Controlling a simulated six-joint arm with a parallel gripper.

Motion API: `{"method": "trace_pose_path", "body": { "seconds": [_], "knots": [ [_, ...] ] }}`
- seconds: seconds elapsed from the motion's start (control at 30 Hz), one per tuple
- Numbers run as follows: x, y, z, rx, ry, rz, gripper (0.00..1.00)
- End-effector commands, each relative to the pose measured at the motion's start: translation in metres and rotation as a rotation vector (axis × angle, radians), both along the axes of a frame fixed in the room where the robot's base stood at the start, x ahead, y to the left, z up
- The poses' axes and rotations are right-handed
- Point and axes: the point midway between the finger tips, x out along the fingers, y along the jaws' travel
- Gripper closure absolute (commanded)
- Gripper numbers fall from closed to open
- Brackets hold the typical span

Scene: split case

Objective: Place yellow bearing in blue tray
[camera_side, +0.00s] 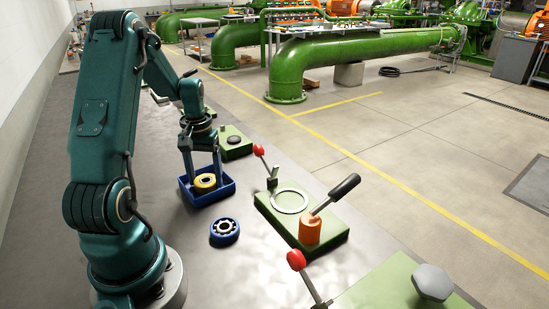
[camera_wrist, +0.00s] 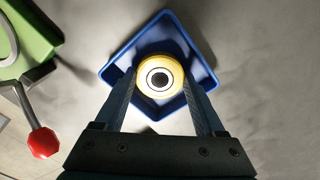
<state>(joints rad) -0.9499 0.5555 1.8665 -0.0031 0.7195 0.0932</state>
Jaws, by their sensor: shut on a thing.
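The yellow bearing (camera_wrist: 159,79) is a round ring with a dark centre. It shows between the two fingers of my gripper (camera_wrist: 161,90), which is shut on it. In the side view the yellow bearing (camera_side: 205,183) is within the outline of the blue tray (camera_side: 209,199), and my gripper (camera_side: 204,172) reaches down over the tray. In the wrist view the blue tray (camera_wrist: 205,78) lies behind and around the bearing, turned at an angle. I cannot tell whether the bearing touches the tray floor. The fingers hide parts of the tray's near walls.
A blue bearing (camera_side: 224,231) lies on the grey table in front of the tray. A green fixture (camera_side: 327,237) with an orange block and a red-knobbed lever stands to the right. Another green block (camera_side: 236,150) is behind the tray. Bare table lies around the blue bearing.

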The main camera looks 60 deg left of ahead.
Motion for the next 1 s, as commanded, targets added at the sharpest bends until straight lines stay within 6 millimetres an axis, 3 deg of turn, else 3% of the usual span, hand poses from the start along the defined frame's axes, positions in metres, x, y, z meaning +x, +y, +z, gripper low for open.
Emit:
{"method": "trace_pose_path", "body": {
  "seconds": [0.13,0.17,0.2,0.57,1.0],
  "knots": [
    [0.0,0.0,-0.003,-0.001,0.001,0.0,1.0],
    [0.0,0.0,-0.003,-0.001,0.001,0.0,0.17],
    [0.0,0.0,-0.003,-0.001,0.001,0.0,0.02],
    [0.001,0.001,0.005,0.003,-0.003,0.0,0.0],
    [0.001,0.001,0.09,0.007,-0.004,0.0,0.0]
  ]
}}
